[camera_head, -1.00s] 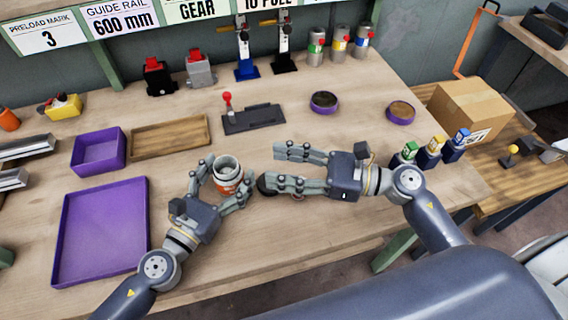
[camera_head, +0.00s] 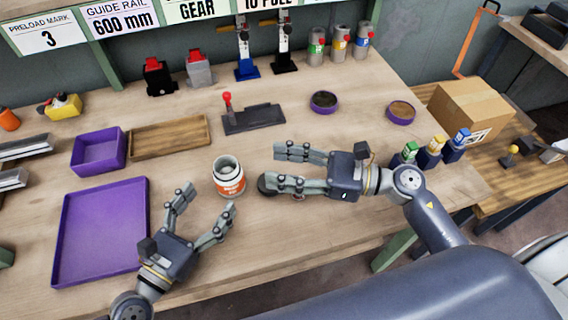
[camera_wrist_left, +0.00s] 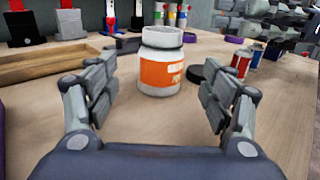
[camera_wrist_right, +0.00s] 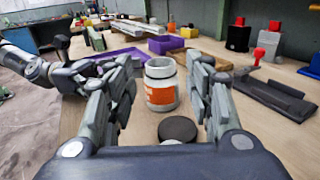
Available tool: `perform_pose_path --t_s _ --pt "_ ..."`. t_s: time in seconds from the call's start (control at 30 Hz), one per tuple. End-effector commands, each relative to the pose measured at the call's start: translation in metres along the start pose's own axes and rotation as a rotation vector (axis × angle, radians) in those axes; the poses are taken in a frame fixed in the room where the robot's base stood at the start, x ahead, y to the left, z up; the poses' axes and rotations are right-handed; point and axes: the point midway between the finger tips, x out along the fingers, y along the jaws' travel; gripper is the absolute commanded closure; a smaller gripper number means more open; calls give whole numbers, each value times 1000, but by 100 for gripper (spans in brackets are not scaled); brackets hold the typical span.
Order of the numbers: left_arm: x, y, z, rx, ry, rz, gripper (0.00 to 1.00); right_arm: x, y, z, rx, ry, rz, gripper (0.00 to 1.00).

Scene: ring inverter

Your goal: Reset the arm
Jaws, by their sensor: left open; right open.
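My left gripper (camera_head: 207,212) is open and empty over the front left of the bench, short of a white jar (camera_head: 229,177) with an orange label. The jar stands upright with its top open; it also shows between the open fingers in the left wrist view (camera_wrist_left: 160,62). My right gripper (camera_head: 276,169) is open to the right of the jar and points left. A dark round lid (camera_wrist_right: 178,130) lies on the bench between the jar and my right gripper; in the head view the right fingers partly cover it.
A purple tray (camera_head: 142,238), a purple bin (camera_head: 99,152) and a wooden tray (camera_head: 170,136) lie to the left. A dark fixture with a red knob (camera_head: 254,118) stands behind the jar. Two purple round dishes (camera_head: 324,102) (camera_head: 401,112) sit at the back right. A cardboard box (camera_head: 470,105) is at the far right.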

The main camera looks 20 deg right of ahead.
Motion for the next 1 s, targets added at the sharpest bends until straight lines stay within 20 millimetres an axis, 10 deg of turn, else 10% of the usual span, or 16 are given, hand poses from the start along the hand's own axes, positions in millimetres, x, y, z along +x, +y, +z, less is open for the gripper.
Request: perform_pose_path --t_s 0.57,1.0 --pt "-38 0 2 -3 -3 -1 25 0 0 1 0 0 0 52" --pt "-38 0 61 -2 -2 -1 25 0 0 60 0 0 0 52"
